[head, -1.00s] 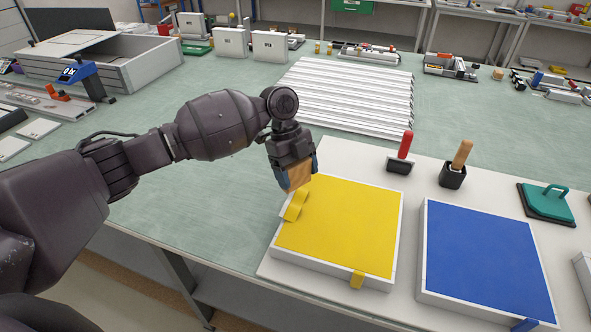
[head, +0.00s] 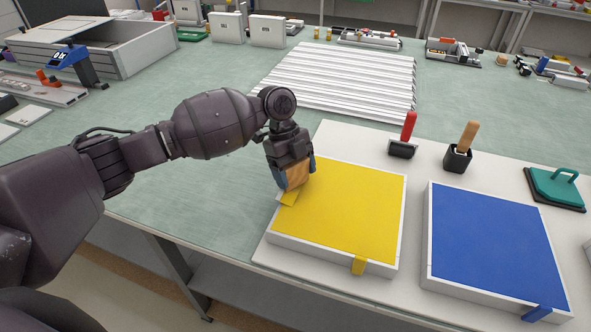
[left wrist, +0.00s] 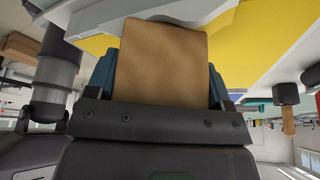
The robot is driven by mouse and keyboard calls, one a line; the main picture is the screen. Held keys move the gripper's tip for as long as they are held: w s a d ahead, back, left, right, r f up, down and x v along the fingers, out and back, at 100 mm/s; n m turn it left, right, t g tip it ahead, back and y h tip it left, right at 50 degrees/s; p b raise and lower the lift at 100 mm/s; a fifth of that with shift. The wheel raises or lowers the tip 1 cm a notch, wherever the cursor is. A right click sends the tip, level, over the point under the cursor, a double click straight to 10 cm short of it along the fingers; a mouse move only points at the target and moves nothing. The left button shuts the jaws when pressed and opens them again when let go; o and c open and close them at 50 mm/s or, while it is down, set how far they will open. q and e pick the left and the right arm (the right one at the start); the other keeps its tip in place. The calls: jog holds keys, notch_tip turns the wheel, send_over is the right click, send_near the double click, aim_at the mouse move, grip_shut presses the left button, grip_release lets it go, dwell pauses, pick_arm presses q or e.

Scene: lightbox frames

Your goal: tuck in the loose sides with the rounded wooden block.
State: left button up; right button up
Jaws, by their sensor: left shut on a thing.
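My left gripper (head: 293,178) is shut on the wooden block (head: 297,175), which also fills the middle of the left wrist view (left wrist: 162,65). The block is at the left edge of a yellow sheet (head: 345,208) in a white frame (head: 325,258). A yellow flap (head: 289,199) shows just below the block; the block partly hides it, and contact is unclear. Another yellow flap (head: 359,265) hangs over the front edge. To the right, a blue sheet (head: 488,240) lies in a second white frame, with a blue flap (head: 538,313) at its front. My right gripper is not in view.
Behind the frames stand a red-handled tool (head: 404,137), a wooden-handled tool (head: 461,148) in a black base and a green handled pad (head: 555,189). White ribbed strips (head: 340,80) lie farther back.

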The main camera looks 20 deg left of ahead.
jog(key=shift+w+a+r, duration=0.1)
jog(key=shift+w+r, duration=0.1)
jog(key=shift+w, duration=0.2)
pick_arm(q)
jog(key=shift+f, duration=0.15)
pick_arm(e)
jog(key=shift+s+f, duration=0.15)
pick_arm(q)
jog(key=shift+f, duration=0.15)
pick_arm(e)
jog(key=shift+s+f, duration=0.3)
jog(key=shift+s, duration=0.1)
pick_arm(q)
jog(key=shift+f, duration=0.25)
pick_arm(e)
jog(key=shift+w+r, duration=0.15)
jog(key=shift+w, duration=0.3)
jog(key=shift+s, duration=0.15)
